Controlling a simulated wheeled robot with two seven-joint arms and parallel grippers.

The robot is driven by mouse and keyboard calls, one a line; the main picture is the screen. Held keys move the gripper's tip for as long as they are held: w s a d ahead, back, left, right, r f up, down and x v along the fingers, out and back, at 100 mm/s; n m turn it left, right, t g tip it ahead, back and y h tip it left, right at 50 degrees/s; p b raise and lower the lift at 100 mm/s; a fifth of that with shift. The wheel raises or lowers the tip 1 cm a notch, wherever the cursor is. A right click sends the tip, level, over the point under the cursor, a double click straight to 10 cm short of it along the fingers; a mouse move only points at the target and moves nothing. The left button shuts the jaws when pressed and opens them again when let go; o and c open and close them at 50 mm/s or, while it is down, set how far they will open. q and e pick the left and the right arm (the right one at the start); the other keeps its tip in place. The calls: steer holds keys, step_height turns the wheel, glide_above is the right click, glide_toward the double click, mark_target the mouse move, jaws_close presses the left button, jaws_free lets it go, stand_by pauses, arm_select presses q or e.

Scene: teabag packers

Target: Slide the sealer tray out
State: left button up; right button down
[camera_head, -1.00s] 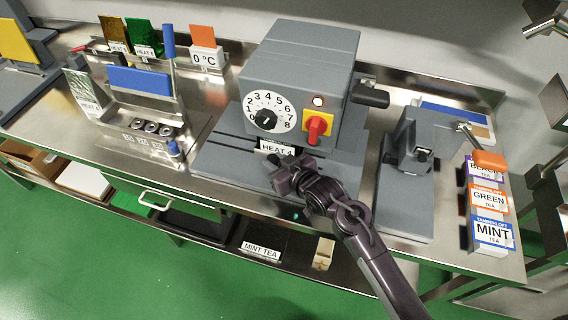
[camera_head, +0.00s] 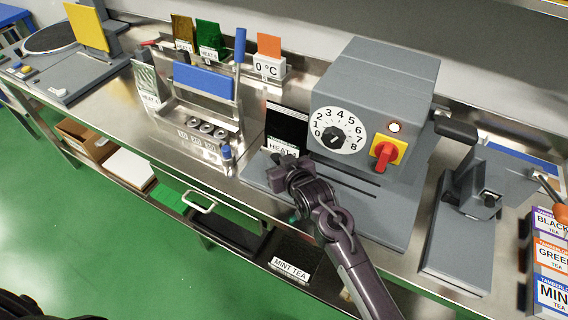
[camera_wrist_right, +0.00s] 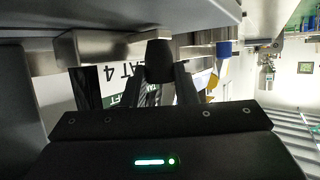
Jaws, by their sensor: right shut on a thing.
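The sealer is a grey box (camera_head: 372,95) with a round dial, a red switch on a yellow plate and a lit lamp, on a wide grey base (camera_head: 385,215) with a slot. A black panel with a white "HEAT 4" label (camera_head: 282,147) stands at the left of the box, clear of its front; the tray under it is mostly hidden. My right gripper (camera_head: 286,168) is at the base's left end, just in front of the label. In the right wrist view it is shut on a dark knob (camera_wrist_right: 158,62), with the label close behind.
A steel rack with a blue pad (camera_head: 204,80) and several round knobs stands close left of the sealer. A grey press (camera_head: 465,215) and tea boxes (camera_head: 548,255) stand at the right. An open drawer handle (camera_head: 197,203) juts from the bench front.

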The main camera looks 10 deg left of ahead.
arm_select(q)
steer(key=shift+d, duration=0.3)
arm_select(e)
steer(key=shift+a+r, duration=0.15)
steer(key=c, duration=1.6)
jaws_free()
steer(key=o, duration=0.5)
steer(key=shift+a, duration=0.15)
steer(key=shift+c, duration=0.2)
arm_select(q)
steer(key=shift+a, duration=0.15)
steer(key=shift+s, duration=0.1)
arm_select(e)
steer(key=shift+s+d, duration=0.3)
steer(key=shift+d, duration=0.1)
steer(key=b+v, duration=0.1)
steer(key=v, duration=0.6)
steer(key=shift+a, duration=0.15)
arm_select(q)
steer(key=shift+a+f, duration=0.1)
steer(key=shift+f, duration=0.6)
